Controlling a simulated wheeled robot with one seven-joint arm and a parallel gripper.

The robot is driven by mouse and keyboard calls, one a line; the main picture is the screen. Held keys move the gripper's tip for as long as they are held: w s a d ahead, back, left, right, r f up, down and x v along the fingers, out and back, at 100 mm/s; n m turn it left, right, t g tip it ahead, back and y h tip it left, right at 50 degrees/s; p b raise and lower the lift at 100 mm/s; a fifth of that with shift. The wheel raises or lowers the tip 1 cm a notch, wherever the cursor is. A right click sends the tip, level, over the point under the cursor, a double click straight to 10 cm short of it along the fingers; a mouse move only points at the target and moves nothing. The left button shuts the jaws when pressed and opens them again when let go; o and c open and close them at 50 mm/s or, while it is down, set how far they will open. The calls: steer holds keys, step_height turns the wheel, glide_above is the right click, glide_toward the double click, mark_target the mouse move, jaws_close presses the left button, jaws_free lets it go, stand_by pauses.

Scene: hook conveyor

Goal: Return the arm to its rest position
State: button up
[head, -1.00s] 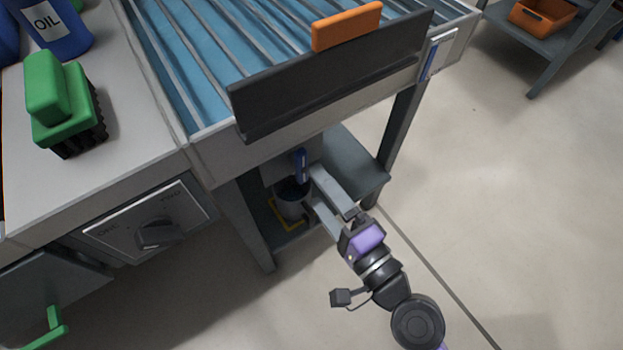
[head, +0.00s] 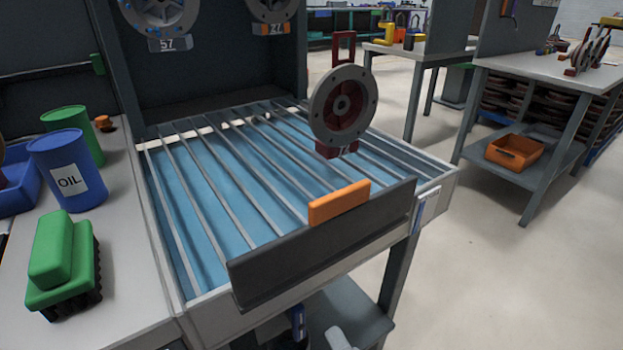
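In the head view, only a pale grey tip (head: 338,339) shows at the bottom edge, in front of the lower shelf of the rail table; it looks like a fingertip of my gripper. The rest of my gripper and my arm is below the picture, so its opening and anything it holds are hidden. The tip is low, beneath the table's front edge and right of a small blue handle (head: 298,321).
The rail table (head: 205,308) has a dark front plate with an orange block (head: 339,202). A red-and-grey wheel (head: 343,104) hangs above it. A blue oil drum (head: 67,170) and green brush (head: 62,262) stand left. Floor at right (head: 520,285) is clear.

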steer(key=s+d+n+g+h, duration=0.1)
steer(key=s+d+n+h, duration=0.45)
steer(key=s, duration=0.75)
steer(key=s+d+n+g+h, duration=0.1)
steer(key=s+d+n+h, duration=0.15)
steer(key=s+d, duration=0.75)
step_height(320, 180, up, 30)
steer(key=s+a+p, duration=0.1)
steer(key=s+p, duration=0.1)
steer(key=p, duration=2.9)
steer(key=shift+a+r+n+y, duration=0.25)
steer(key=shift+a+n+y, duration=0.05)
steer(key=shift+a+n, duration=0.1)
